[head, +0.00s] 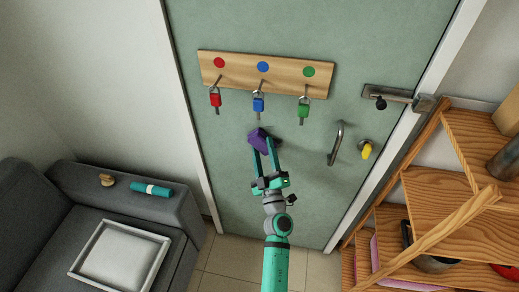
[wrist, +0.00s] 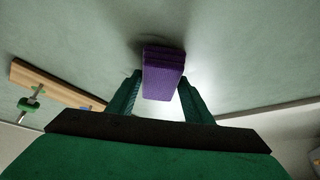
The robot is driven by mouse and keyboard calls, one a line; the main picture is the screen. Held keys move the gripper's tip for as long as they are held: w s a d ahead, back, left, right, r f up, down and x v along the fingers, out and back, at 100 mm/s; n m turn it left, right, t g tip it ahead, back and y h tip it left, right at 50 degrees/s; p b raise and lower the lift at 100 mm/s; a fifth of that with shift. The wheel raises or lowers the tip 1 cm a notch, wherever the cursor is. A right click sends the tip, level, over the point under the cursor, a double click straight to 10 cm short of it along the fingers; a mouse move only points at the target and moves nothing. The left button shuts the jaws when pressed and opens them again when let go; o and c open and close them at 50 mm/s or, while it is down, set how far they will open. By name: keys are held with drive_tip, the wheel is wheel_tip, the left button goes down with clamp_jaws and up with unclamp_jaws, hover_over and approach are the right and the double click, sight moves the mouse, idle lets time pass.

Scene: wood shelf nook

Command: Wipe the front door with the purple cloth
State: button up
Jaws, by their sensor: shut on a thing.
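The front door (head: 235,170) is a grey-green panel that fills the middle of the head view; it also fills the background of the wrist view (wrist: 230,50). The purple cloth (head: 257,138) is a folded block held between the fingertips of my gripper (head: 264,146). My gripper is shut on it, below the key board and left of the door handle. In the wrist view the cloth (wrist: 163,72) sits between the two green fingers (wrist: 162,92), with its far end at or very near the door surface. I cannot tell for certain whether it touches.
A wooden key board (head: 285,77) with red, blue and green keys is on the door above my gripper. A handle (head: 335,145), a lock with a yellow key (head: 366,150) and a latch (head: 390,93) are to the right. Wooden shelves (head: 425,200) stand right, a grey sofa (head: 130,190) left.

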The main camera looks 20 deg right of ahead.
drive_tip(key=shift+s+d, duration=0.4)
drive_tip(key=shift+d, duration=0.35)
drive_tip(key=shift+s+d, duration=0.4)
drive_tip(key=shift+d, duration=0.3)
